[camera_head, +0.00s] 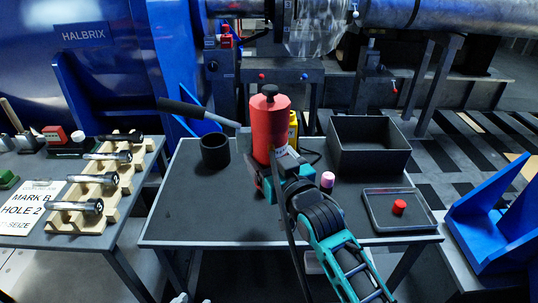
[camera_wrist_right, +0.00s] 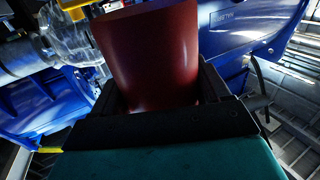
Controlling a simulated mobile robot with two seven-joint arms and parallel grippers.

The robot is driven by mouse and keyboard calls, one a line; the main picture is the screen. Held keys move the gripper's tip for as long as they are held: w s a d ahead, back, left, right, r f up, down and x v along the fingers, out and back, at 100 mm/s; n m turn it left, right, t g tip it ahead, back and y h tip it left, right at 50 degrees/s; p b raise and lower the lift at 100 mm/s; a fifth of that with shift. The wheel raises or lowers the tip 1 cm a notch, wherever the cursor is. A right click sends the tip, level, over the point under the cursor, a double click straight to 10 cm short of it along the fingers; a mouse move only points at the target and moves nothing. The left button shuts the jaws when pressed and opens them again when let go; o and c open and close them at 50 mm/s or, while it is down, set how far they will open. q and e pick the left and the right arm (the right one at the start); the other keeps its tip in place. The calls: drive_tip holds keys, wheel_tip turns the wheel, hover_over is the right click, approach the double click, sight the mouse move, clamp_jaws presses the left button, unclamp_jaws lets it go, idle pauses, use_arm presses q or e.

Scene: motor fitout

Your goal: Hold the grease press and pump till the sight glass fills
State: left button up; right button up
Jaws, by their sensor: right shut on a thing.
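The grease press is a red upright cylinder (camera_head: 269,122) with a black knob on top. It stands on the dark table (camera_head: 190,232). A lever with a long black grip (camera_head: 187,108) points left and up from behind it. My right gripper (camera_head: 277,170) is shut around the lower part of the red cylinder. In the right wrist view the cylinder (camera_wrist_right: 150,55) fills the space between the dark jaws (camera_wrist_right: 158,98). My left gripper is not in view. I cannot make out a sight glass or its level.
A black cup (camera_head: 215,151) stands left of the press, and a yellow bottle (camera_head: 293,128) behind it. A black open box (camera_head: 368,146) and a shallow tray (camera_head: 380,218) with a red cap are at right. A side table (camera_head: 100,243) holds bolts on wooden racks.

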use_arm(q)
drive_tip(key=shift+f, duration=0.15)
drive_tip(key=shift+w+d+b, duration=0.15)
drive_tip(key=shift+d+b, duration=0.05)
drive_tip(key=shift+b, duration=0.2)
use_arm(e)
drive_tip(key=shift+f, duration=0.4)
use_arm(q)
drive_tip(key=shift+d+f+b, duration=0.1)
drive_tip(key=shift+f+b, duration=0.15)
drive_tip(key=shift+b, duration=0.3)
use_arm(e)
drive_tip(key=shift+f, duration=0.9)
use_arm(q)
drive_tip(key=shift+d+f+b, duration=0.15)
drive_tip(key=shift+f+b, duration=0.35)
drive_tip(key=shift+b, duration=0.1)
use_arm(e)
drive_tip(key=shift+f, duration=0.95)
use_arm(q)
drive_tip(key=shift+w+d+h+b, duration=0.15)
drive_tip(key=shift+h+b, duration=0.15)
drive_tip(key=shift+b, duration=0.1)
use_arm(e)
drive_tip(key=shift+f, duration=0.75)
